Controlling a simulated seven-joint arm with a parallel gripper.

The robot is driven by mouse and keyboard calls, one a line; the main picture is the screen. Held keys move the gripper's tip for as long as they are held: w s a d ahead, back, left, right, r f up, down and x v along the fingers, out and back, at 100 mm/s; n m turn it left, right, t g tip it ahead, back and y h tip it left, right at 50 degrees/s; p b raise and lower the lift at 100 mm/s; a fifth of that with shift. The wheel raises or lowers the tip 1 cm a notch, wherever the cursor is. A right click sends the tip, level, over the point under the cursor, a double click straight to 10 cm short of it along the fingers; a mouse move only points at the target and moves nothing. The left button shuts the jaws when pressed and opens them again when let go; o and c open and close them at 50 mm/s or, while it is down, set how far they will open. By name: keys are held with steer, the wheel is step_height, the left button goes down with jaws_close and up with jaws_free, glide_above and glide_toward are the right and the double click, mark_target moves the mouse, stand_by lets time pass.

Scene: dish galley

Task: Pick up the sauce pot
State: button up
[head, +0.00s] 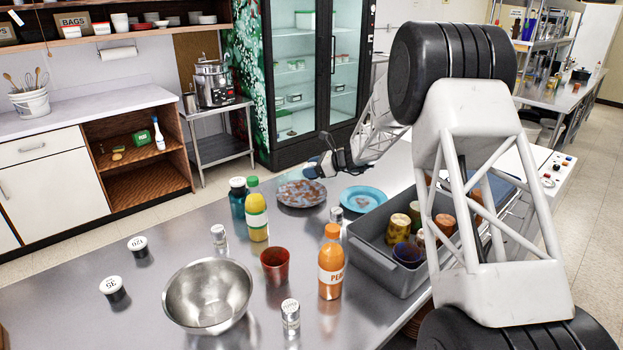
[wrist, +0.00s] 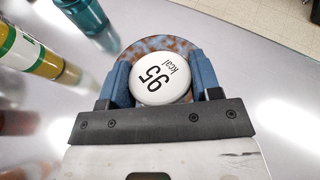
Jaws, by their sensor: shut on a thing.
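My gripper (head: 311,170) is low at the far side of the steel counter, by the speckled plate (head: 298,200). The speckled plate also shows behind the pot in the wrist view (wrist: 160,43). The pot's body is hidden under its lid, so I cannot tell whether it touches the plate. Two similar dark pots with white lids stand at the left of the counter: one marked 120 (head: 138,245), one marked 35 (head: 112,288).
A teal bottle (head: 237,202) and a yellow bottle (head: 257,215) stand left of the plate. A blue plate (head: 364,199) lies to its right, beyond a grey bin (head: 384,277) holding cups. A steel bowl (head: 208,296), red cup (head: 275,265) and orange bottle (head: 331,268) stand nearer.

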steer(key=shift+r, duration=0.95)
steer(key=shift+s+a+r+y, duration=0.35)
steer(key=shift+s+a+y, duration=0.1)
steer(key=shift+s+a, duration=0.2)
steer(key=shift+s+a+r+y, duration=0.4)
steer(key=shift+s+a, duration=0.1)
steer(key=shift+s, duration=0.2)
steer(key=shift+s+a+r+y, duration=0.3)
steer(key=shift+s+a+y, duration=0.15)
steer(key=shift+s+a, duration=0.2)
glide_above(301, 203)
step_height(301, 203, down, 6)
steer(key=shift+f, duration=0.15)
steer(key=shift+f, duration=0.1)
steer(key=shift+f, duration=1.8)
steer(key=shift+f, duration=0.6)
